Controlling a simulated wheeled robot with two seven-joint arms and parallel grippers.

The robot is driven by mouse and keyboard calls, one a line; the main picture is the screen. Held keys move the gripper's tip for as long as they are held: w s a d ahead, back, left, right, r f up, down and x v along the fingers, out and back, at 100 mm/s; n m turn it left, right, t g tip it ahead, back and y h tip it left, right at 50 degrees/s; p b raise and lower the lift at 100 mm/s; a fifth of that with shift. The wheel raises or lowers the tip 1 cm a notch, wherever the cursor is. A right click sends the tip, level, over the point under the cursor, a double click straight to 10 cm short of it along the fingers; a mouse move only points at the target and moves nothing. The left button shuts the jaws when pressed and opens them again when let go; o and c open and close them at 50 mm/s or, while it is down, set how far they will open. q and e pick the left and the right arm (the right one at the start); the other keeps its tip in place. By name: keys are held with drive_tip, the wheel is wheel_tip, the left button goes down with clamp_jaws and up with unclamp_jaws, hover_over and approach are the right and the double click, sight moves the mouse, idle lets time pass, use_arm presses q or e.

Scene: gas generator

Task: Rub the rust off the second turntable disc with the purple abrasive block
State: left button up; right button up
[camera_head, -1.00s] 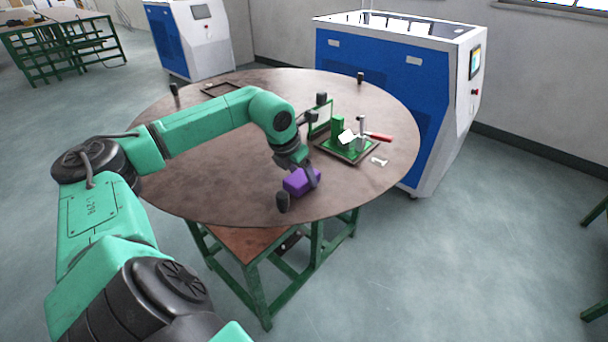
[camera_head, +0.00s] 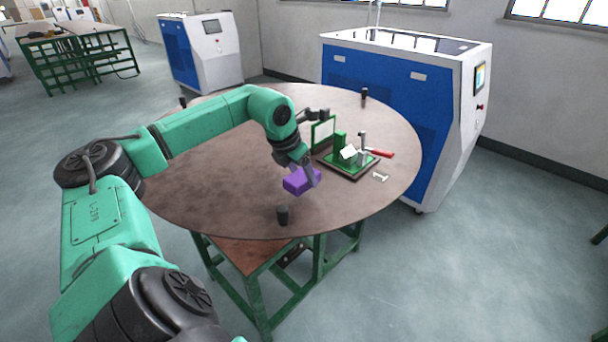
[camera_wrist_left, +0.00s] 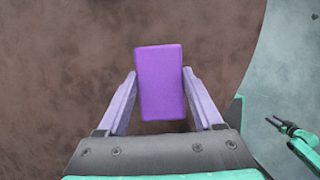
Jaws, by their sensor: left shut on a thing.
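The turntable disc (camera_head: 215,195) is a large round brown plate with mottled, rust-coloured patches; its brown surface also fills most of the left wrist view (camera_wrist_left: 60,60). My left gripper (camera_head: 304,176) is over the near right part of the disc. It is shut on the purple abrasive block (camera_head: 296,181), with one finger on each side of it in the left wrist view (camera_wrist_left: 162,80). I cannot tell whether the block touches the disc. My right gripper (camera_wrist_left: 275,122) shows small at the lower right of the left wrist view, fingers apart and empty.
A green fixture (camera_head: 338,168) with a red-handled clamp (camera_head: 380,153) stands on the disc, right of my left gripper. A blue and white cabinet (camera_head: 400,100) stands behind.

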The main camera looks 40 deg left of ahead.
use_arm(q)
wheel_tip(320, 180, up, 2)
drive_tip(key=shift+p, duration=0.5)
drive_tip(key=shift+w+a+r+p, duration=0.2)
drive_tip(key=shift+r+p, duration=0.25)
drive_tip(key=shift+r, duration=0.2)
drive_tip(key=shift+s+d+r+p, duration=0.15)
drive_tip(key=shift+r+p, duration=0.15)
drive_tip(key=shift+r, duration=0.25)
use_arm(e)
drive_tip(key=r, duration=0.1)
drive_tip(key=d+r, duration=0.1)
drive_tip(key=r, duration=0.1)
drive_tip(key=shift+d, duration=0.25)
drive_tip(key=shift+a, duration=0.15)
use_arm(q)
drive_tip(key=shift+f, duration=0.1)
use_arm(e)
drive_tip(key=shift+a+f, duration=0.1)
drive_tip(key=shift+a, duration=0.1)
